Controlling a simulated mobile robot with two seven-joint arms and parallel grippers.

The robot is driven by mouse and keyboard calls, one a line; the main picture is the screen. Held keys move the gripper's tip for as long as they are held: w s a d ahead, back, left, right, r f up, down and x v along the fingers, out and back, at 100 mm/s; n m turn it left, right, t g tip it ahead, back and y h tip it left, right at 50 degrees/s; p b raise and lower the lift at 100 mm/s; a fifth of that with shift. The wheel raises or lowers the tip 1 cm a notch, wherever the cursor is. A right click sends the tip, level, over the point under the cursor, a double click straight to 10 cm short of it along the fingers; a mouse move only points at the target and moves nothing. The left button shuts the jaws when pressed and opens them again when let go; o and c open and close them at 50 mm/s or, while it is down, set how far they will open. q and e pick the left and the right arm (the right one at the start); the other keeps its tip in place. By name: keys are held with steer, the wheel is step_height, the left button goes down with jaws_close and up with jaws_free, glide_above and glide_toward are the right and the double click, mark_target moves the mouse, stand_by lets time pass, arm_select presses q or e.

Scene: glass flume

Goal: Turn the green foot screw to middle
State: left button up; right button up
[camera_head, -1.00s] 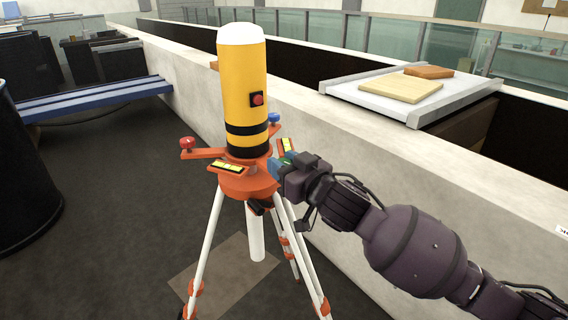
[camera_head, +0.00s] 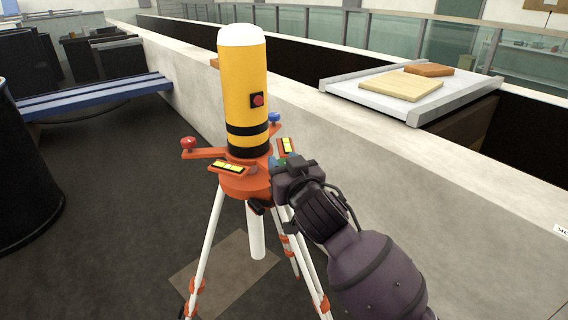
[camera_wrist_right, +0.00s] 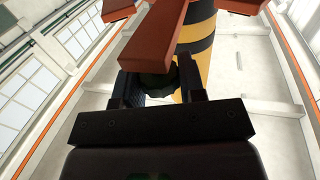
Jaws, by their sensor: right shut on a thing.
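The yellow instrument (camera_head: 245,85) with black bands and a white cap stands upright on an orange base (camera_head: 245,186) on a white-legged tripod. My right gripper (camera_head: 280,163) is at the base's right arm, shut on the green foot screw (camera_head: 284,161), of which only a sliver shows in the head view. In the right wrist view the screw is a dark ribbed knob (camera_wrist_right: 158,86) between the two fingers, below an orange arm. The red foot screw (camera_head: 188,142) is at the left and the blue foot screw (camera_head: 274,117) at the back. My left gripper is not in view.
Two bubble vials, a front one (camera_head: 229,168) and a right one (camera_head: 286,145), sit on the base. A pale wall (camera_head: 400,190) runs close behind the tripod. A blue bench (camera_head: 95,97) stands at the left; the dark floor between is clear.

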steer(key=o, duration=0.9)
steer(key=shift+o, duration=0.2)
steer(key=b+v, duration=0.1)
steer(key=v, duration=0.9)
steer(key=shift+s+d, duration=0.15)
steer(key=shift+s, duration=0.25)
